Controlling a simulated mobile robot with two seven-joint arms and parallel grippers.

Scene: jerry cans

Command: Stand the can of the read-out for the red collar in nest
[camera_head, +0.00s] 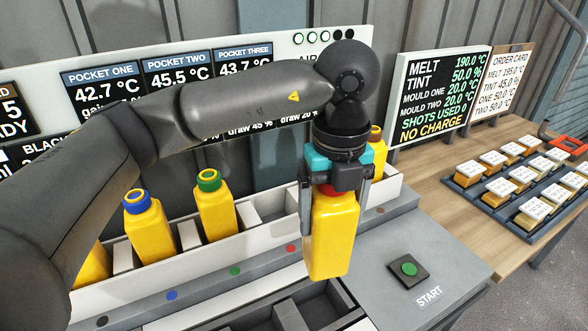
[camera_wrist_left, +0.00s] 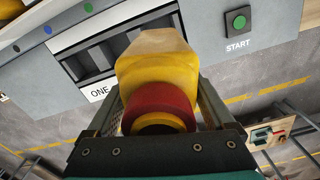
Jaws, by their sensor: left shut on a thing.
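My left gripper (camera_head: 335,190) is shut on the yellow can with the red collar (camera_head: 332,238). The can hangs upright in front of the rack, above the grey machine top. In the left wrist view the red collar (camera_wrist_left: 158,105) sits between the fingers, with the can's yellow body (camera_wrist_left: 155,65) beyond it. A dark recessed nest (camera_head: 300,312) with dividers lies below and to the left of the can; the left wrist view shows it partly behind the can, beside a label reading ONE (camera_wrist_left: 100,92). My right gripper is not in view.
The white rack (camera_head: 262,232) holds cans with a blue collar (camera_head: 146,225), a green collar (camera_head: 214,205) and a brown collar (camera_head: 377,140). A green START button (camera_head: 409,269) is right of the held can. Read-out boards (camera_head: 180,75) stand behind, partly covered by my arm.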

